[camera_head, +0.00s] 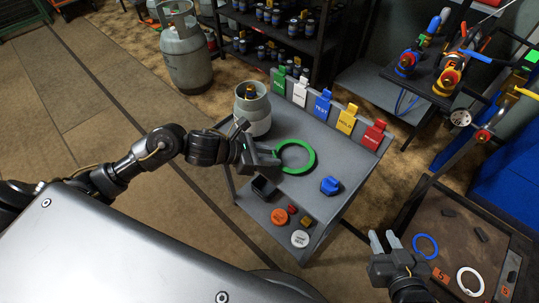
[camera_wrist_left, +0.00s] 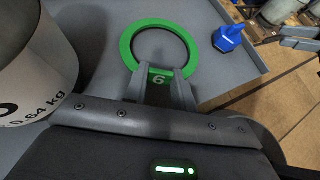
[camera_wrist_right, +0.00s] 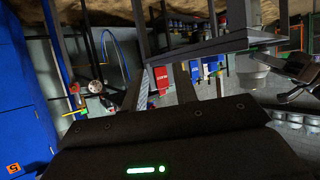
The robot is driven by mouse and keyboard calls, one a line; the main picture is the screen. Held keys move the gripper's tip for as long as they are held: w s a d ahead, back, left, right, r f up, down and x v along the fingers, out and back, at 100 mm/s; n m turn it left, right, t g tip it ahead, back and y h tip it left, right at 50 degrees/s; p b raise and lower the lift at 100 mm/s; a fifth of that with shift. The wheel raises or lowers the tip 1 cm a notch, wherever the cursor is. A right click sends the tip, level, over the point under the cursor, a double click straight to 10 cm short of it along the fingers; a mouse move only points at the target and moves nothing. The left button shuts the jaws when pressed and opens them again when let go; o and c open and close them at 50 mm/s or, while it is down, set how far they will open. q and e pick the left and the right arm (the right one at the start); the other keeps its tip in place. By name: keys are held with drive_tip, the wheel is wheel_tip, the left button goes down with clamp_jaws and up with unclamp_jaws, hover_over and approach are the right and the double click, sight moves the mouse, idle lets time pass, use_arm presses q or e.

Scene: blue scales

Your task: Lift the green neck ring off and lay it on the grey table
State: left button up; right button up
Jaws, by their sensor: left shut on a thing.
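The green neck ring (camera_head: 312,163) is held by its numbered tab in my left gripper (camera_head: 277,161). In the left wrist view the ring (camera_wrist_left: 127,45) lies ahead of the fingers (camera_wrist_left: 160,88), roughly flat, with a "6" on the tab between them. It is over the grey table (camera_head: 325,205), clear of the small grey cylinder (camera_head: 252,118) to its left. I cannot tell whether the ring touches the table. My right gripper (camera_head: 384,240) is open and empty off the table's right side; its fingers (camera_wrist_right: 158,85) stand apart in the right wrist view.
Coloured tags (camera_head: 322,104) stand along the back edge. A brown tray (camera_head: 450,225) with blue and white rings is at right.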

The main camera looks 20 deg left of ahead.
use_arm(q)
drive_tip(key=shift+f+b, duration=0.35)
use_arm(e)
drive_tip(key=shift+w+a+r+n+t+y, duration=0.15)
drive_tip(key=shift+w+a+r+t+y, duration=0.1)
drive_tip(key=shift+a+r+t+y, duration=0.35)
drive_tip(key=shift+w+a+r+n+t+y, duration=0.25)
drive_tip(key=shift+a+r, duration=0.2)
drive_tip(key=shift+r, duration=0.35)
use_arm(q)
drive_tip(key=o, duration=1)
drive_tip(key=shift+r, duration=0.1)
use_arm(e)
drive_tip(key=shift+s, duration=0.1)
use_arm(q)
wheel_tip(320, 180, up, 7)
drive_tip(key=p, duration=0.4)
drive_tip(key=shift+p, duration=0.35)
use_arm(e)
drive_tip(key=shift+r, duration=2.35)
